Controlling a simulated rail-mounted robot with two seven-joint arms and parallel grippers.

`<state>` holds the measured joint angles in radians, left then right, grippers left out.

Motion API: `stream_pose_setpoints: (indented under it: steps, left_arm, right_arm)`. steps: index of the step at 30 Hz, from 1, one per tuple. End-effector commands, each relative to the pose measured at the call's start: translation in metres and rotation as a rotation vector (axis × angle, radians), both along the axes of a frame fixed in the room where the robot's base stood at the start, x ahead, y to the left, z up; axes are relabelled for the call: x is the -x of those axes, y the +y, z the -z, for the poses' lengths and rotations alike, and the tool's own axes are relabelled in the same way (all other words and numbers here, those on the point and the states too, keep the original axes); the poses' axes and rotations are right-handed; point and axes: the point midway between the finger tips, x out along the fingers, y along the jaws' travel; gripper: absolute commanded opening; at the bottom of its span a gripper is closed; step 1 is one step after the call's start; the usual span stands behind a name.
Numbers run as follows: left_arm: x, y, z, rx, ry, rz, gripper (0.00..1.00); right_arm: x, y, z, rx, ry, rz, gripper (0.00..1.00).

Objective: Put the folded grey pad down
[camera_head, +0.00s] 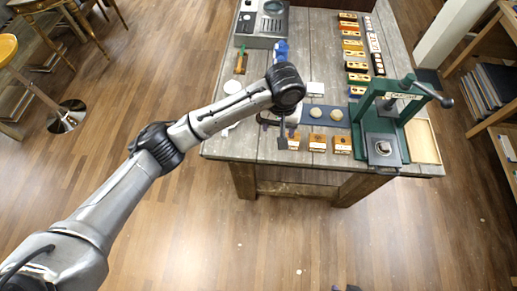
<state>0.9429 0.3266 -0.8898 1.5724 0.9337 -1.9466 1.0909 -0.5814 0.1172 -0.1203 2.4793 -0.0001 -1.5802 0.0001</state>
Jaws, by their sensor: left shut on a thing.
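My left arm comes in from the lower left, and its wrist hangs over the table's front part. My left gripper (282,124) points down and is small and partly hidden under the wrist. It is shut on a small dark grey thing (283,143), which looks like the folded grey pad. The pad shows just below the fingers, near the table's front edge and left of the orange-and-white boxes. I cannot tell whether it touches the table top. My right gripper is not in view.
The wooden table (222,135) has a blue-grey mat (338,121) with round pieces, several orange-and-white boxes (317,143), a green press (366,104) and a wooden tray (422,142) on it. Rows of small boxes (353,45) and a grey machine (262,22) stand behind. The front left is fairly clear.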

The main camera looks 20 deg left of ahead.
Motion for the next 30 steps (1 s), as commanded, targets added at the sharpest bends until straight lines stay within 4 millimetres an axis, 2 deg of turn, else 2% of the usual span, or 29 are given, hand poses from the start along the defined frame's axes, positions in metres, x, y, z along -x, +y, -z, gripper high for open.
stream_pose_setpoints:
  steps: [1,6,9,14,17,24,30]
  left_arm:
    - [-0.005,-0.012,0.032,0.007,0.012,-0.023,0.44]
    - [-0.013,-0.031,0.088,0.004,0.006,-0.083,0.44]
    - [-0.012,-0.038,0.110,0.003,0.003,-0.102,0.44]
    - [-0.012,-0.038,0.130,0.000,0.000,-0.117,0.44]
    - [-0.015,-0.026,0.140,-0.003,-0.002,-0.122,0.44]
    - [-0.028,0.022,0.170,-0.004,-0.002,-0.122,0.44]
    - [-0.037,0.053,0.189,-0.002,-0.002,-0.120,0.44]
  right_arm:
    - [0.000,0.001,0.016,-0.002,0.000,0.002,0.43]
    - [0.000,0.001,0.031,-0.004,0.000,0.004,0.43]
    - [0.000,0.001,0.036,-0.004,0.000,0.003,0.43]
    - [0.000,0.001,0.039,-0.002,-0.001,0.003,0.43]
    - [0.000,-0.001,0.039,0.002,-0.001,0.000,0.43]
    - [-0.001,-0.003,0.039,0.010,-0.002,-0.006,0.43]
    - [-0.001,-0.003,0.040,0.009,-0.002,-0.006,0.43]
